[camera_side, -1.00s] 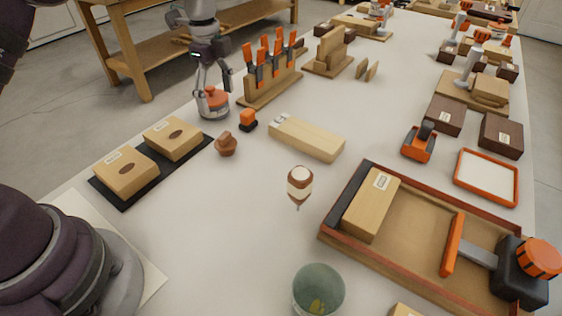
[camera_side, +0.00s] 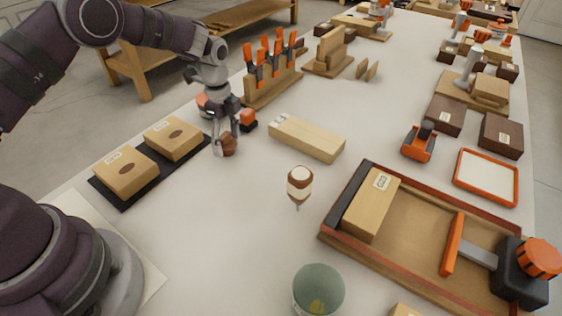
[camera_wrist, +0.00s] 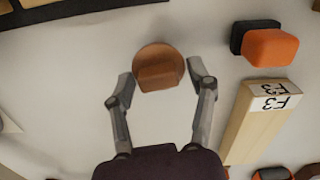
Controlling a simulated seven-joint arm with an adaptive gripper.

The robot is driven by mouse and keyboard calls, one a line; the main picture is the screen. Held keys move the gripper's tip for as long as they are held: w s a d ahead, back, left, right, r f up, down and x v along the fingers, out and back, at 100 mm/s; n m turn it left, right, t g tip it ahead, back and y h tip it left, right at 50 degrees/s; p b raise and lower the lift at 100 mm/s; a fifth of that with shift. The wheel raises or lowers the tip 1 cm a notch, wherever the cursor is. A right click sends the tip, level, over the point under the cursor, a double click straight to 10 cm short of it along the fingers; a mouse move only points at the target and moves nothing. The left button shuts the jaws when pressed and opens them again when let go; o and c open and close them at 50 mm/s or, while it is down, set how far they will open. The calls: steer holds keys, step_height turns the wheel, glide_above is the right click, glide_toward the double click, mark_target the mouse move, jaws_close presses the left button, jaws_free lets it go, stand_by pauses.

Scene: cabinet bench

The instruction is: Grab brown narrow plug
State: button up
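The brown plug (camera_side: 229,145) stands on the white bench, with a wide round base and a narrower block on top. In the wrist view the brown plug (camera_wrist: 158,68) lies between and slightly ahead of my gripper's fingertips. My gripper (camera_side: 225,138) is low over it in the side view, partly covering it. In the wrist view my gripper (camera_wrist: 163,83) is open, with one finger on each side of the plug's narrow block. I cannot tell whether either fingertip touches the plug.
An orange and black block (camera_side: 248,119) stands close to the right. A pale wooden block (camera_side: 306,138) lies farther right. Two wooden boxes with oval openings (camera_side: 173,138) sit on a black mat at left. A clamp rack (camera_side: 272,84) stands behind.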

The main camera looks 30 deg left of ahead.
steer(key=c, duration=0.3)
steer(key=shift+r, duration=0.1)
